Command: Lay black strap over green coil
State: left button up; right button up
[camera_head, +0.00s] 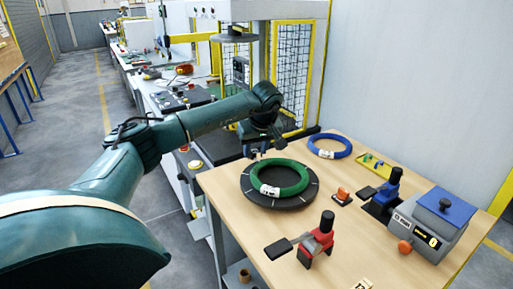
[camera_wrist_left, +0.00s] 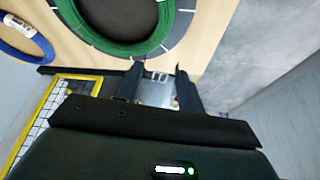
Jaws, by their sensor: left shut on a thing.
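The green coil (camera_head: 279,178) lies flat on a round black turntable (camera_head: 310,198) with white marks, near the table's left edge. A white label shows on the coil's near left side. The coil (camera_wrist_left: 112,48) also shows at the top of the left wrist view. My left gripper (camera_head: 262,150) is above the far left rim of the turntable, behind the coil. Its two dark fingers (camera_wrist_left: 158,88) show in the left wrist view. It is shut on the black strap, which I can hardly tell from the dark fingers. My right gripper is not in view.
A blue coil (camera_head: 330,146) lies behind the green one. To the right are an orange-topped piece (camera_head: 342,194), a blue-handled tool (camera_head: 384,195) and a grey box with a display (camera_head: 428,225). A red tool (camera_head: 316,242) stands in front. A yellow-framed mesh guard (camera_head: 290,75) rises behind.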

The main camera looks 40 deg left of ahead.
pick_arm(q)
jog(key=shift+r+p, duration=0.2)
jog(key=shift+p, duration=0.1)
notch_tip(320, 180, down, 4)
jog(key=shift+r+b, duration=0.15)
jog(key=shift+b, duration=0.8)
jog(key=shift+f+b, duration=0.55)
jog(key=shift+f, duration=0.6)
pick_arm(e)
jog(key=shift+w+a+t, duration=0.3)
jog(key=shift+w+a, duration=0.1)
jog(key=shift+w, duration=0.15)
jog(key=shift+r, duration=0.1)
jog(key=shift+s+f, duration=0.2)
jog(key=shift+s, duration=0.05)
pick_arm(q)
jog(key=shift+p, duration=0.3)
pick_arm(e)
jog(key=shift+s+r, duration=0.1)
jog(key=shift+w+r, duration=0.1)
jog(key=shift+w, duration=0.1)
